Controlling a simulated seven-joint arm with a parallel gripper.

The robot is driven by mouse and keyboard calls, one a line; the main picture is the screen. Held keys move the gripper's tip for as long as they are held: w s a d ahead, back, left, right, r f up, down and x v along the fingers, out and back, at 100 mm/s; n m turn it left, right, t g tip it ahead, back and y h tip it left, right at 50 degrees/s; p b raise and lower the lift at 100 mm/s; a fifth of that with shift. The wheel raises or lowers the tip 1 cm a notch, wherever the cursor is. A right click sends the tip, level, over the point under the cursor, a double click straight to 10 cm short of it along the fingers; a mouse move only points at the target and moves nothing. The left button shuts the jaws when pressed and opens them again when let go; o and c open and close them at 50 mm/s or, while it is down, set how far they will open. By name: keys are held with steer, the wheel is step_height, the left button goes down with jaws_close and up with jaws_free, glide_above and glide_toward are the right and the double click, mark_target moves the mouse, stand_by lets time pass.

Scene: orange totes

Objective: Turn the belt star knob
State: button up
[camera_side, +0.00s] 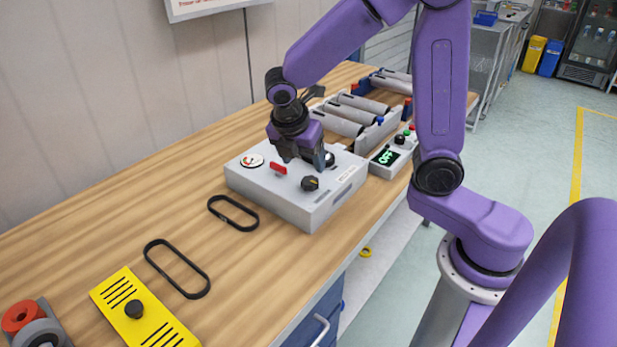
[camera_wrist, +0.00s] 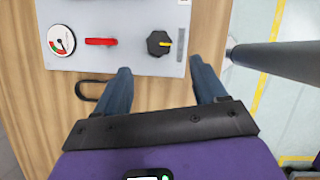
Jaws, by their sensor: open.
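A black lobed knob with a yellow pointer mark (camera_wrist: 158,43) sits on the light grey control box (camera_wrist: 120,10). This knob also shows on the box's top in the side view (camera_side: 310,183); I take it as the star knob. My gripper (camera_side: 304,160) is over the box, pointing down, its fingers apart. In the wrist view my gripper (camera_wrist: 160,66) is open and empty, with the knob ahead between the lines of the two fingers and apart from both. A dark round part beside the gripper in the side view is partly hidden, and I cannot tell what it is.
The box carries a dial gauge (camera_side: 252,160) and a red handle (camera_side: 278,168). Black belt loops (camera_side: 177,269) and a yellow slotted plate with a black knob (camera_side: 134,308) lie on the wooden bench (camera_side: 80,235). A roller conveyor (camera_side: 345,122) and an "OFF" control unit (camera_side: 388,157) stand behind.

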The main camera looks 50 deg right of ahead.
mark_target(310, 181)
steer(key=x, duration=0.8)
steer(key=shift+f, duration=0.1)
steer(key=c, duration=1.1)
